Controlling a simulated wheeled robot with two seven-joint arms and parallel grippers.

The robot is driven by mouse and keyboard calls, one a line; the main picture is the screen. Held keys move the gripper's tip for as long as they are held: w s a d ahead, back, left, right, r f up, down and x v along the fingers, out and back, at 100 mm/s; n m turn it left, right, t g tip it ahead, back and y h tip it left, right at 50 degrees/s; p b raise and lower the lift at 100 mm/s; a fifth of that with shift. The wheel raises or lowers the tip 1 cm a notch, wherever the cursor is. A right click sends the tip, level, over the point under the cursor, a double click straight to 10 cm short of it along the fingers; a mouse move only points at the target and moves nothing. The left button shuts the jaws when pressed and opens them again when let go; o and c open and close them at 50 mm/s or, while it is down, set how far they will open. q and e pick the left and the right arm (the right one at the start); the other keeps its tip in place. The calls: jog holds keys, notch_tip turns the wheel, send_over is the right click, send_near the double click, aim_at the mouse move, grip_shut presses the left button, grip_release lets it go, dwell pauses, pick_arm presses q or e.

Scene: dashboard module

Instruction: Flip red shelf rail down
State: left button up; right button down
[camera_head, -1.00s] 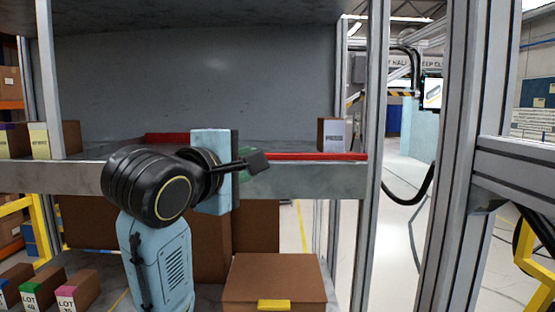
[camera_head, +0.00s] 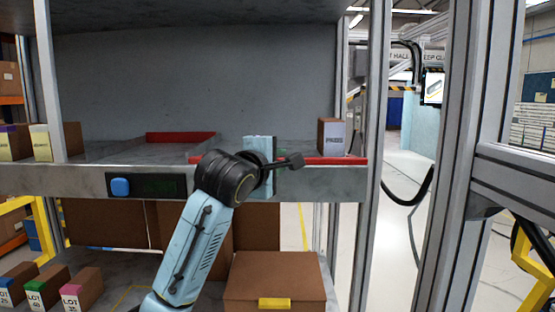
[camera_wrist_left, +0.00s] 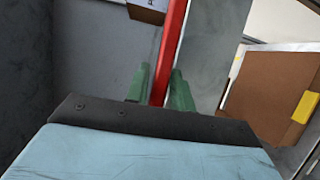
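A thin red shelf rail (camera_head: 340,160) runs along the front edge of the grey shelf (camera_head: 85,178). My left gripper (camera_head: 262,150) is at the rail, and its light-blue hand and black wrist hide the middle of it. The head view hides the fingers. In the left wrist view the rail (camera_wrist_left: 171,45) runs lengthwise between the two green fingers (camera_wrist_left: 160,88). The fingers are apart, with a narrow gap on the rail's left; contact on the right cannot be told. My right gripper is not in view.
A brown box with a white label (camera_head: 331,137) stands on the shelf near the rail's right end. Another red strip (camera_head: 180,138) lies further back left. A blue button (camera_head: 120,187) is on the shelf front. A cardboard box (camera_head: 275,281) sits below.

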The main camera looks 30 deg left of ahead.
pick_arm(q)
jog(key=shift+c, duration=0.2)
grip_shut()
jog(key=shift+d+f+t+b, duration=0.1)
jog(key=shift+f+t+b, duration=0.35)
jog(key=shift+b, duration=0.5)
jog(key=shift+m+t+b, duration=0.25)
jog(key=shift+m+b, duration=0.05)
jog(key=shift+b, duration=0.05)
jog(key=shift+o, duration=0.2)
grip_release()
jog(key=shift+s, duration=0.1)
